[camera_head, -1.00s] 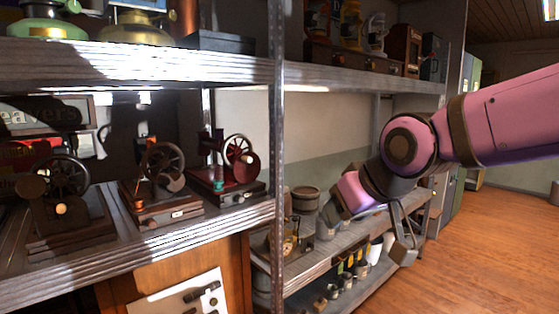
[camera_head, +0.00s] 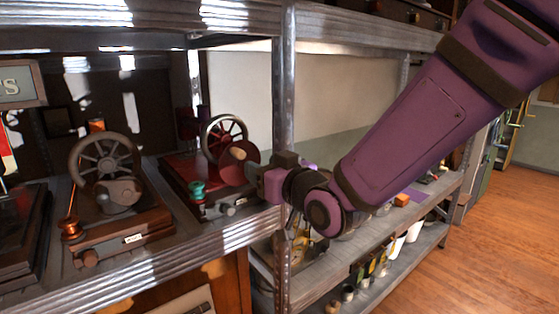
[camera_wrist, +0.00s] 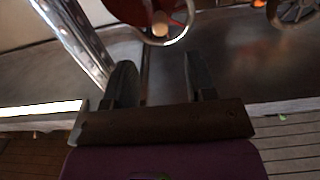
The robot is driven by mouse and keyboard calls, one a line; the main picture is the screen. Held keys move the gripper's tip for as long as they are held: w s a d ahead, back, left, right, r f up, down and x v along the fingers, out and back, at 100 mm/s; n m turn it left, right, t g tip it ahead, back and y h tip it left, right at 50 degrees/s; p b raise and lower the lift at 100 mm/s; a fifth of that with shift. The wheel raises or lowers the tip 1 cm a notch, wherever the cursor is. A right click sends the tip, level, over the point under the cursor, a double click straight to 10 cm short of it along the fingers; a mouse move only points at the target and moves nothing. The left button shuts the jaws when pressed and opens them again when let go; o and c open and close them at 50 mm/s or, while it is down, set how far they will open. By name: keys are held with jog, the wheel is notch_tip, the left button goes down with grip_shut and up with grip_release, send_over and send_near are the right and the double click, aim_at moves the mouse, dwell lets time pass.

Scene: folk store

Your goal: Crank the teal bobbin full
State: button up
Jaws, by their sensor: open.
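The teal bobbin (camera_head: 198,190) sits at the front of a red winder (camera_head: 186,172) on the shelf. This winder has a spoked wheel (camera_head: 224,137) and a dark red disc with a pale crank knob (camera_head: 238,154). In the wrist view the knob (camera_wrist: 160,26) and part of the wheel rim (camera_wrist: 180,32) show beyond my fingers. My gripper (camera_wrist: 160,80) is open and empty, with its two fingers apart and short of the knob. In the head view my gripper (camera_head: 262,170) is just right of the disc; whether it touches cannot be told.
A brown winder (camera_head: 118,225) with a copper bobbin (camera_head: 71,228) stands to the left. A metal shelf post (camera_head: 284,100) rises close to my gripper. A lower shelf at right holds jars and small cups. Open wooden floor lies at right.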

aim_at(243, 156)
jog(key=shift+x, duration=4.75)
jog(key=shift+w+a, duration=0.15)
jog(key=c, duration=0.8)
jog(key=shift+o, duration=0.2)
